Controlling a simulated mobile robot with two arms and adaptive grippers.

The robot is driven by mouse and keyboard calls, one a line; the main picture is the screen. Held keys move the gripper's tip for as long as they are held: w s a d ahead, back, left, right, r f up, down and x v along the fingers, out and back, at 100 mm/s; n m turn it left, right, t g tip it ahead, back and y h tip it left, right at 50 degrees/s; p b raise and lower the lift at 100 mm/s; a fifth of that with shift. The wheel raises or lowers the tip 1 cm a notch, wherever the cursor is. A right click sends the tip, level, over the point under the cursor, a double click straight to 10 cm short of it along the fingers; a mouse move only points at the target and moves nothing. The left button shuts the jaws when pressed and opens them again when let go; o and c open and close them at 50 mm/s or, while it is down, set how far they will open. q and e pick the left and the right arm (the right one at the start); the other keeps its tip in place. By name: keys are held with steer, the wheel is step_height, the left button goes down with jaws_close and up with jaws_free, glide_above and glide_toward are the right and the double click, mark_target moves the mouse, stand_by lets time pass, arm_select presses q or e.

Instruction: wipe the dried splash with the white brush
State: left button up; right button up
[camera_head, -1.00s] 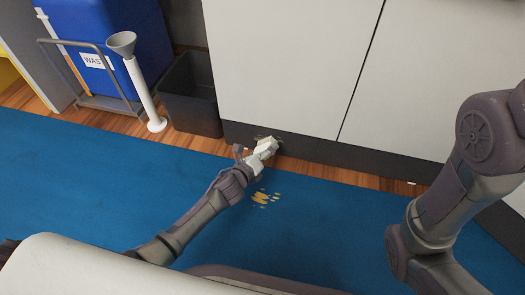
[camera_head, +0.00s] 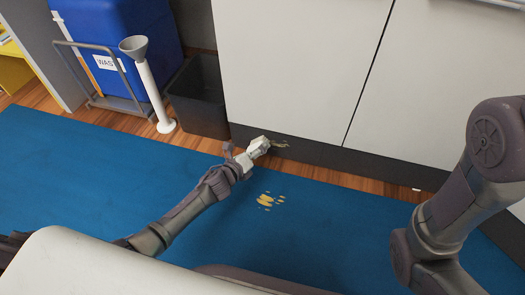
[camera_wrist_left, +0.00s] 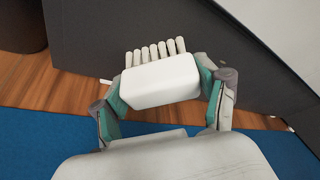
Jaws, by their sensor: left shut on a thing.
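My left gripper (camera_head: 248,155) is shut on the white brush (camera_head: 258,147), low in front of the dark base strip of the cabinet. In the left wrist view, the fingers (camera_wrist_left: 162,88) clamp the sides of the brush block (camera_wrist_left: 160,82), and its pale bristles point away toward the dark strip. I cannot tell whether they touch it. A tan dried splash (camera_head: 281,144) shows on the strip just right of the brush. Another yellowish splash (camera_head: 266,201) lies on the blue mat. My right arm shows at the right; its gripper is out of view.
The white cabinet (camera_head: 290,65) rises above its dark base strip (camera_head: 330,154). The blue mat (camera_head: 90,165) is mostly clear.

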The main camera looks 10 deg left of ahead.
arm_select(q)
steer(key=shift+a, duration=0.2)
steer(key=shift+s+p, duration=0.7)
steer(key=shift+s, duration=1.6)
steer(key=shift+s+a, duration=0.1)
steer(key=shift+s, duration=0.6)
steer(key=shift+s+p, duration=0.35)
steer(key=shift+s, duration=1.15)
